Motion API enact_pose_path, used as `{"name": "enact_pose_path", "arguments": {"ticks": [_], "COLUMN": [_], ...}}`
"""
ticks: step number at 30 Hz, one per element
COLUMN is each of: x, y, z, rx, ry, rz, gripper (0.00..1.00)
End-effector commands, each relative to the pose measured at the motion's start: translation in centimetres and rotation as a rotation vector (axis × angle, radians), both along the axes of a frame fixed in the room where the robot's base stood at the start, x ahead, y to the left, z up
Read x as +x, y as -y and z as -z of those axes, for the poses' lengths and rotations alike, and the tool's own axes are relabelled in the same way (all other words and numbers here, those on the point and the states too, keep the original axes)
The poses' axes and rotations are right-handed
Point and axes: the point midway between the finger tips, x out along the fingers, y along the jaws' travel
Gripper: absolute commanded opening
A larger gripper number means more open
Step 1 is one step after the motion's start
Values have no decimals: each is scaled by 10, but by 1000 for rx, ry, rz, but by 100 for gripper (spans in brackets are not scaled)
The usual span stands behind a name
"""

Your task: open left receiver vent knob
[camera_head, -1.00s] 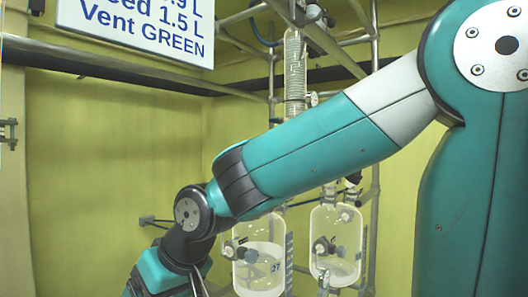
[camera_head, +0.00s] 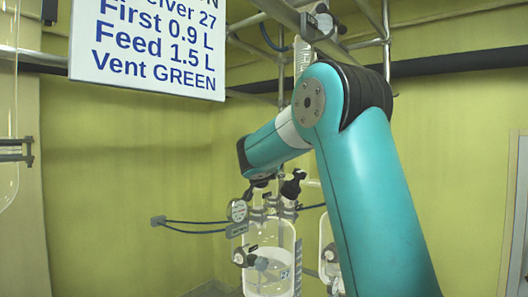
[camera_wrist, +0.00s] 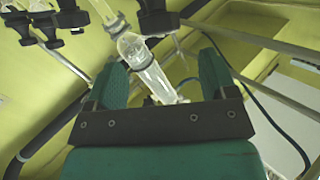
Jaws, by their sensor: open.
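The left receiver (camera_head: 268,283) is a clear glass vessel with pale liquid and a small tag, low in the middle of the head view. I cannot tell which is the vent knob. In the head view my arm reaches over the receiver's upper fittings, and my gripper is not clearly visible there. In the wrist view my gripper (camera_wrist: 161,72) has its two teal fingers apart. A glass tube (camera_wrist: 150,70) shows between them, apparently beyond them. Several black knobs (camera_wrist: 72,17) show at the top.
A second glass vessel (camera_head: 326,240) stands to the right, partly behind my arm. A white sign (camera_head: 150,45) reads "Vent GREEN". Metal rails (camera_head: 250,22) cross above.

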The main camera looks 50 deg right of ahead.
Motion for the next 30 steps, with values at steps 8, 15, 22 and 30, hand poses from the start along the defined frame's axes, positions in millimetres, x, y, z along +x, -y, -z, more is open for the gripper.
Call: {"name": "enact_pose_path", "arguments": {"ticks": [8,15,22,30], "x": [38,53,55,55], "y": [45,62,63,63], "z": [-4,-1,0,0], "rx": [0,0,-1,0], "ry": [-2,-2,-1,-1], "rz": [2,1,0,-1], "gripper": [78,78,78,37]}}
